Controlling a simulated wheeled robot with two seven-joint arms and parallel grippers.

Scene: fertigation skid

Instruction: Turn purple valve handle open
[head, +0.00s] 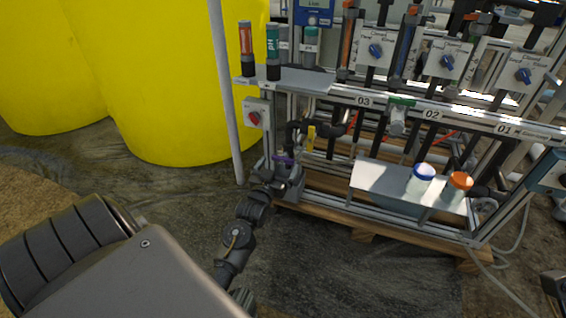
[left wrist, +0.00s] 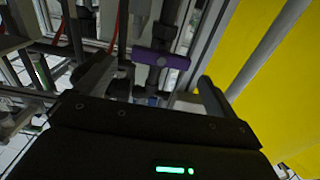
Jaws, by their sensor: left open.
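The purple valve handle (head: 284,160) is at the lower left end of the skid, by the dark pipework. In the left wrist view the purple handle (left wrist: 160,58) is a bar lying across the picture, slightly tilted. My left gripper (head: 286,173) is at the handle in the head view and partly hides the valve. In the left wrist view my left gripper (left wrist: 152,84) is open, with one finger on each side of the handle's line. The handle lies beyond the fingers, and I cannot tell whether they touch it.
A yellow handle (head: 311,138) is just right of the purple one. A red switch box (head: 256,115) and a grey post (head: 226,100) stand left of it. Yellow tanks (head: 160,80) fill the left. A shelf (head: 375,178) holds blue-capped (head: 421,178) and orange-capped (head: 458,186) jars.

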